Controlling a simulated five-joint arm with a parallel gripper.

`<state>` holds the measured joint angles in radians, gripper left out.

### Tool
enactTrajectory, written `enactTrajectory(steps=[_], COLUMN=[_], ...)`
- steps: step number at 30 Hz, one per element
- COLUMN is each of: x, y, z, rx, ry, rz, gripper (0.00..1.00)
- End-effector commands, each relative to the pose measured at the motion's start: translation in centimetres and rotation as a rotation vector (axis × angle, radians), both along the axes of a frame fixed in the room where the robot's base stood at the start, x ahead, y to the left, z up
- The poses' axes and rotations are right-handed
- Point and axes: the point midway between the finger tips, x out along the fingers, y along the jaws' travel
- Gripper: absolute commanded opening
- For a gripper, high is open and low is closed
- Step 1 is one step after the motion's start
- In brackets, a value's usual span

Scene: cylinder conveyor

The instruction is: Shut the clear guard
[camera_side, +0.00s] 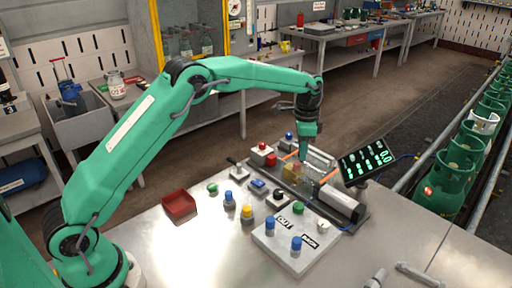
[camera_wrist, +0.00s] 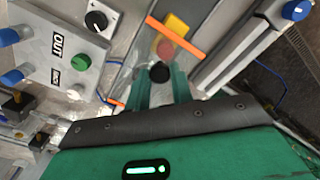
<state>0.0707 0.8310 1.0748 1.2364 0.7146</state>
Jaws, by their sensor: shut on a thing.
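The clear guard (camera_side: 318,172) is on the dark-based machine on the bench. It is hard to make out against the parts behind it, and I cannot tell exactly how far it stands open. Orange strips show by it in both views. My gripper (camera_side: 304,157) points down over the machine. In the wrist view my green fingers (camera_wrist: 160,84) are shut on a black round knob (camera_wrist: 159,73), which looks like the guard's handle. A yellow block (camera_side: 291,172) sits inside the machine, with a reddish disc (camera_wrist: 165,48) near it in the wrist view.
A control box (camera_side: 297,243) with blue knobs and a green button stands in front. A lit display (camera_side: 367,161) is to the right. A red tray (camera_side: 179,204) and several coloured buttons are to the left. Green gas cylinders (camera_side: 446,178) line the conveyor at right.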

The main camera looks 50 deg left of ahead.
Motion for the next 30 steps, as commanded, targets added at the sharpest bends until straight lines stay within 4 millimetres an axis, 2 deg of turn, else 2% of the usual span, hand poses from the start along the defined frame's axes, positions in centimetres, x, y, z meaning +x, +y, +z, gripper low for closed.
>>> enactTrajectory(steps=[13, 17, 25, 26, 28, 30], x=[0.1, 0.1, 0.1, 0.1, 0.1, 0.1], y=[8.8, 9.7, 10.0, 10.0, 10.0, 9.9], z=[0.1, 0.1, 0.1, 0.1, 0.1, 0.1], rx=[0.000, 0.000, 0.001, 0.001, 0.000, 0.001], ry=[-0.003, -0.003, -0.005, -0.005, -0.004, -0.004], rz=[0.003, 0.002, 0.004, 0.004, 0.004, 0.003], gripper=[0.00, 0.00, 0.00, 0.29, 0.43, 0.45])
